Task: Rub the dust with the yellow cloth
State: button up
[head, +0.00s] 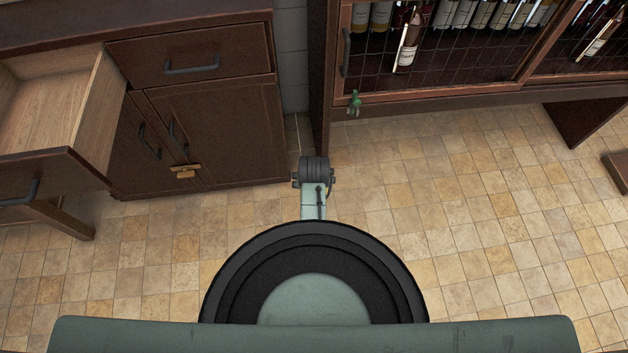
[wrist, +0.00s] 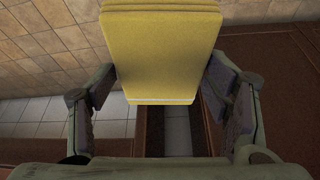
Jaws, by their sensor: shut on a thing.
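The yellow cloth (wrist: 160,50) shows in the wrist view as a thick, flat-faced yellow block between the two fingers. My gripper (wrist: 162,80) is shut on it, with one finger at its left side and one at its right. The cloth's upper end is cut off by the picture's top edge. In the head view I cannot make out the cloth or the gripper's fingers. I see no dust that I can tell apart in either view.
A brown cabinet (head: 222,130) stands at left with an open, empty-looking drawer (head: 60,90) jutting out. A wine cabinet (head: 470,95) with bottles behind a grid stands at upper right. A small green thing (head: 354,103) is at its lower edge. Tiled floor (head: 480,240) at right is clear.

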jog(key=p+v, duration=0.1)
jog(key=v, duration=0.1)
jog(key=p+v, duration=0.1)
jog(key=p, duration=0.1)
jog(key=w+p+v, duration=0.1)
jog(key=v, duration=0.1)
jog(key=shift+s+d+r, duration=0.2)
jog(key=shift+d+r, duration=0.05)
jog(key=shift+r, duration=0.3)
jog(key=shift+s+f, duration=0.2)
jog(key=shift+f, duration=0.1)
